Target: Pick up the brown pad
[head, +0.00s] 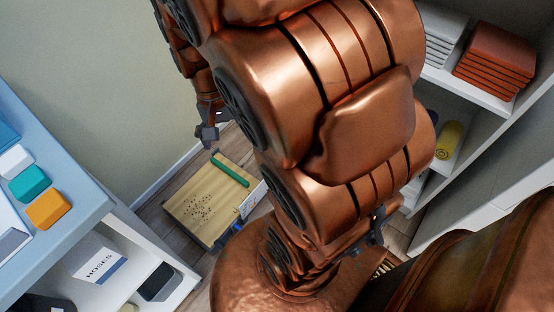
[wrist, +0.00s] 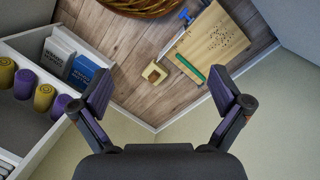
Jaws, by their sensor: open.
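No plainly brown pad stands out in either view. A small tan block with a darker top (wrist: 155,73) lies on the wood floor in the wrist view, left of a wooden board; I cannot tell if it is the pad. An orange block (head: 48,209) sits on the pale blue counter in the head view, beside teal and white ones. My gripper (wrist: 162,95) is open and empty in the wrist view, its dark purple-tinted fingers wide apart above the floor. In the head view my arm hides much of the middle.
The wooden board (wrist: 212,45) with dark specks and a green bar (wrist: 190,68) lies on the floor by the wall. Shelves (wrist: 30,120) at left hold yellow and purple rolls and books. The counter (head: 88,196) stands at left in the head view, above a "HOSES" label.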

